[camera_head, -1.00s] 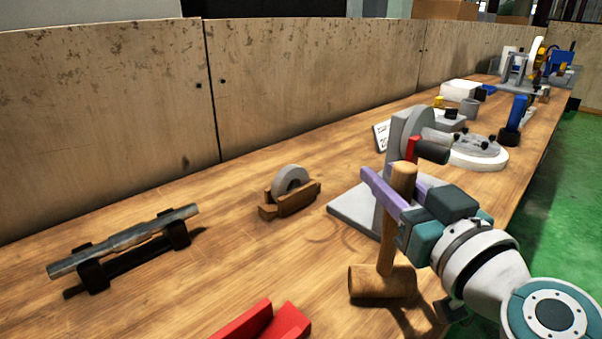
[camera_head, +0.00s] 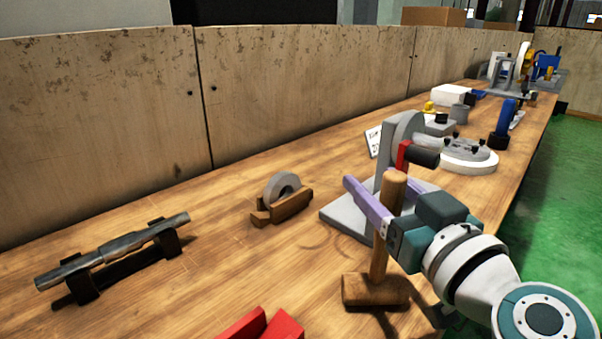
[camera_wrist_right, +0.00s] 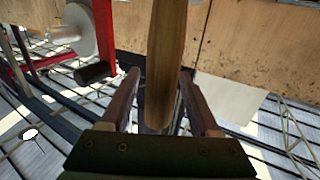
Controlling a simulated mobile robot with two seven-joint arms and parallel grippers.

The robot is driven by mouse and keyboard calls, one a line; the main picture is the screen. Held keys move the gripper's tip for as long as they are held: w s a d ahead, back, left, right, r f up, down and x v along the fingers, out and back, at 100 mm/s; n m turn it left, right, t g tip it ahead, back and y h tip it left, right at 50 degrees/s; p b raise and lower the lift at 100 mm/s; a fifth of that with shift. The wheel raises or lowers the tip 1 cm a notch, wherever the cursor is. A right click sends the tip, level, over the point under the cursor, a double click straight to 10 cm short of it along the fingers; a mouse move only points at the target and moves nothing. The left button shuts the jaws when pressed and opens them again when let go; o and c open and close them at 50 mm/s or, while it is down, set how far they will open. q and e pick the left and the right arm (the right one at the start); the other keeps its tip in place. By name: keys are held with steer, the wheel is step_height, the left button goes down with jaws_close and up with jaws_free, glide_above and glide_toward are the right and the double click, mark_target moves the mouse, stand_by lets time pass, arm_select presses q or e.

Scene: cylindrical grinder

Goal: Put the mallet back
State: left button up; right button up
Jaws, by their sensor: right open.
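The wooden mallet (camera_head: 378,290) stands upright on the workbench near its front edge, head down, handle pointing up. My right gripper (camera_head: 374,184) is open, with its purple fingers on either side of the upper handle. In the right wrist view the handle (camera_wrist_right: 164,65) runs between the two fingers (camera_wrist_right: 160,95), with a gap visible at least on the right side. Whether a finger touches the handle on the left is hard to tell. My left gripper is not in view.
A grey grinder-like stand (camera_head: 345,215) with a wheel is just behind the gripper. A small wheel in a wooden holder (camera_head: 283,208), a metal shaft on black supports (camera_head: 115,250) and a red object (camera_head: 262,326) are to the left. Bare bench (camera_head: 210,265) lies between them.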

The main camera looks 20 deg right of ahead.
arm_select(q)
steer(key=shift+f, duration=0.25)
steer(key=shift+b, duration=0.3)
arm_select(e)
steer(key=s+a, duration=0.1)
steer(key=s, duration=1.1)
steer(key=s+a+f+n+g+y, duration=0.1)
steer(key=a+f+n+g+y, duration=0.1)
steer(key=a+n+g+y, duration=0.3)
steer(key=s+a+f+n+g+y, duration=0.1)
steer(key=a+f+g+y, duration=0.15)
steer(key=a, duration=0.55)
steer(key=s+d+f+m+g+h, duration=0.3)
steer(key=s+d+f+g+h, duration=0.1)
steer(key=s+d+g, duration=0.3)
steer(key=shift+s+d+h, duration=0.7)
steer(key=shift+s+h, duration=0.15)
steer(key=shift+s, duration=0.3)
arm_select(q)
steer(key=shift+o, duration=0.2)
